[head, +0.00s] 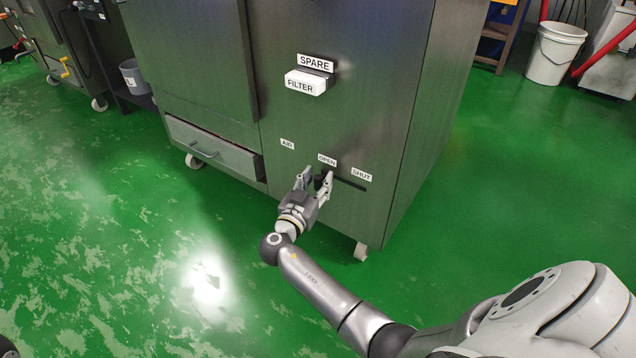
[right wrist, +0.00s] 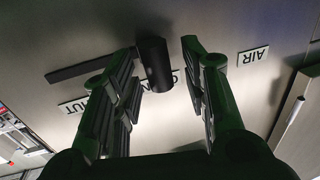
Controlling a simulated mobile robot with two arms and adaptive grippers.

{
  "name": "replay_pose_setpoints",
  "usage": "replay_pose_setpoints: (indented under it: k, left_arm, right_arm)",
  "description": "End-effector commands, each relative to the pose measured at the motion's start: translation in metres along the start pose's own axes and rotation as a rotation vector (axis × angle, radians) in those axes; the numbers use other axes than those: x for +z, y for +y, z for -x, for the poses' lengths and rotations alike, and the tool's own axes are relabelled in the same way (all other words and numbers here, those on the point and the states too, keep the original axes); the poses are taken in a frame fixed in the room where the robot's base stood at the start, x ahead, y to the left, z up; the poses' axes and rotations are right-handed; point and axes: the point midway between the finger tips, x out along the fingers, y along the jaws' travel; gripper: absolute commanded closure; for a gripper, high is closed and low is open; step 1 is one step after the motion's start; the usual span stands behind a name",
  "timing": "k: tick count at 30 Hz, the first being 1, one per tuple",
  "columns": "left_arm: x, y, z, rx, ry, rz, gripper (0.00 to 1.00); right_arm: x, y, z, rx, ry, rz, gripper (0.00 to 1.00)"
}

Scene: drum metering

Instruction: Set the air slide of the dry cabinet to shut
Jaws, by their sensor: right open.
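The dry cabinet (head: 340,120) is a grey metal box on castors. Its air slide is a black knob (head: 319,182) at the left end of a dark slot (head: 350,186), under the OPEN label (head: 327,160). The SHUT label (head: 362,174) is above the slot's right end. My right gripper (head: 316,179) is open at the cabinet front, with a finger on either side of the knob. In the right wrist view, turned upside down, the knob (right wrist: 154,64) shows between the spread fingers, with gaps beside it. Whether a finger touches it I cannot tell. My left gripper is not in view.
A white FILTER block (head: 305,83) juts from the cabinet front under a SPARE label (head: 315,62). A drawer with a handle (head: 204,151) is at the left. A white bucket (head: 553,55) stands at the back right. The green floor around the cabinet is mostly clear.

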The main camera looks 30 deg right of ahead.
Motion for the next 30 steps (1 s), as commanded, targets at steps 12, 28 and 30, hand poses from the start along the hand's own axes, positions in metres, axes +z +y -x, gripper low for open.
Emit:
replay_pose_setpoints:
  k: [12, 28, 30]
  left_arm:
    - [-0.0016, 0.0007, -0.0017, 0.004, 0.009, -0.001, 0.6]
    - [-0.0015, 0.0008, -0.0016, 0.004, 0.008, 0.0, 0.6]
    - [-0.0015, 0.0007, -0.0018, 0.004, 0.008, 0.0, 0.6]
  right_arm:
    - [0.0, 0.0, -0.0094, 0.0, -0.001, 0.0, 0.59]
    - [0.0001, -0.0003, -0.0089, -0.002, -0.001, 0.0, 1.0]
    - [0.0002, 0.001, -0.0087, -0.002, -0.001, 0.0, 1.0]
